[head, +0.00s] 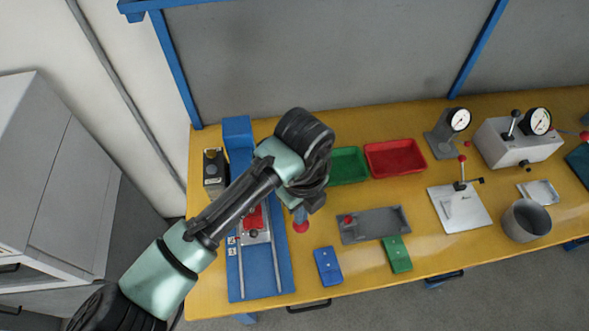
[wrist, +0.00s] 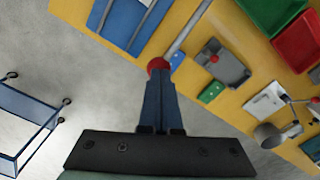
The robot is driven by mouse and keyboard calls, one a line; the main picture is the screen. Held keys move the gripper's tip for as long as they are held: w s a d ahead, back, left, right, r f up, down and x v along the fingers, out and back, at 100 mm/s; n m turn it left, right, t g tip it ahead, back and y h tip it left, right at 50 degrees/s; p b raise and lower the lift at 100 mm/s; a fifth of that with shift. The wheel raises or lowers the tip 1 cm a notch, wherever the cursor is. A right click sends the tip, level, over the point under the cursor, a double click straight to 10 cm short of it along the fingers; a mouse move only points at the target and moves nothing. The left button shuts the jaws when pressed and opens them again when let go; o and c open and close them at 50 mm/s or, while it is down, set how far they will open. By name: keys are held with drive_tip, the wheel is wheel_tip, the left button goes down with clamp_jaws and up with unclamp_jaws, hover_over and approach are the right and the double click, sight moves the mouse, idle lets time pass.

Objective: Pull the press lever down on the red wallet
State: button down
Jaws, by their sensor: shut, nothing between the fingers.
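The blue press (head: 238,132) stands at the left end of the table. The red wallet (head: 253,219) lies in it, partly hidden by my arm. The lever's red ball knob (head: 302,228) is right of the wallet; in the wrist view the knob (wrist: 158,64) sits at the end of a grey rod (wrist: 189,28). My gripper (head: 301,216) is shut and empty, pointing down with its fingertips at the knob. In the wrist view the shut fingers (wrist: 158,84) overlap the knob's lower edge; I cannot tell whether they touch it.
A blue wallet (head: 328,266) and a green wallet (head: 397,254) lie near the front edge. A grey fixture (head: 380,223), a green tray (head: 347,166) and a red tray (head: 396,158) are to the right. A control box (head: 214,173) stands left of the press.

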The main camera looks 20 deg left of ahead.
drive_tip(key=shift+f, duration=0.35)
idle(0.3)
drive_tip(key=w+a+r+p, duration=0.1)
drive_tip(key=w+r+p, duration=0.1)
drive_tip(key=r+p, duration=0.2)
drive_tip(key=w+a+r+p, duration=0.1)
drive_tip(key=r+p, duration=0.4)
drive_tip(key=r, duration=0.5)
drive_tip(key=shift+w+a+r, duration=0.25)
drive_tip(key=shift+w+a, duration=0.1)
drive_tip(key=shift+w, duration=0.15)
idle(0.6)
